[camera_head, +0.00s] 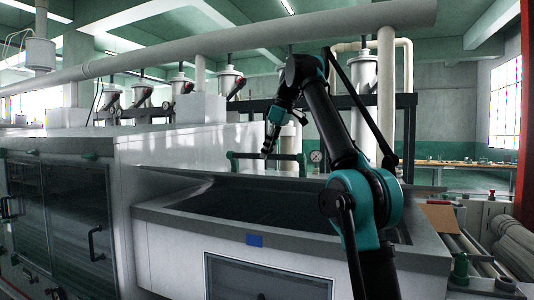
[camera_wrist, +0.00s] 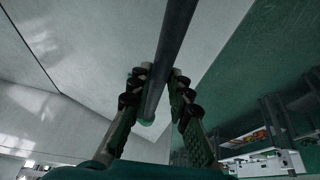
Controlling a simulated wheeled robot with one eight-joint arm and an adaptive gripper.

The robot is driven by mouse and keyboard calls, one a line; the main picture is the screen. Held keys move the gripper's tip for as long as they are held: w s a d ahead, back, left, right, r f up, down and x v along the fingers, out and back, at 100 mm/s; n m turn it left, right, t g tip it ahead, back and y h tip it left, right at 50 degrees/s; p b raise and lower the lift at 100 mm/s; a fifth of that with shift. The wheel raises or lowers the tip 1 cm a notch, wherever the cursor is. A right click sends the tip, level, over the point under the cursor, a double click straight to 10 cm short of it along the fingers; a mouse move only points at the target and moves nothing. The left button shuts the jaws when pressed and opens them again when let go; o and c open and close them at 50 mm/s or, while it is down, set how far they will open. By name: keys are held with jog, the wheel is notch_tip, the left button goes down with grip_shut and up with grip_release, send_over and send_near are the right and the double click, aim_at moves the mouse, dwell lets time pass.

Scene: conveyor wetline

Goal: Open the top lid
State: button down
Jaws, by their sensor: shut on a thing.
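The top lid (camera_head: 300,182) is a thin grey panel over the white tank (camera_head: 180,212). A dark opening shows between its edge and the tank's front rim. The lid looks tilted up, but I cannot tell how far. Its bar handle (camera_head: 240,155), with green ends, stands above the panel. My gripper (camera_head: 267,154) is at this handle, coming from above. In the wrist view the dark bar (camera_wrist: 172,50) runs between my two fingers (camera_wrist: 157,95), which are shut around it. The fingertips' exact contact is partly hidden by shadow.
A glass door with a black handle (camera_head: 95,243) is on the left. A thick white pipe (camera_head: 200,47) crosses overhead, close to my arm. A pressure gauge (camera_head: 316,156) is just right of the lid handle.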

jog(key=shift+w+d+f, duration=0.1)
jog(key=shift+w, duration=0.1)
jog(key=c, duration=1.5)
grip_release()
jog(key=shift+w, duration=0.1)
jog(key=shift+o, duration=0.4)
jog(key=shift+d+r, duration=0.2)
jog(key=shift+r, duration=0.3)
jog(key=s+d, duration=0.2)
jog(key=d, duration=0.1)
jog(key=s+d, duration=0.2)
jog(key=d, duration=0.2)
jog(key=s+d, duration=0.2)
jog(key=d, duration=0.1)
jog(key=shift+d, duration=0.3)
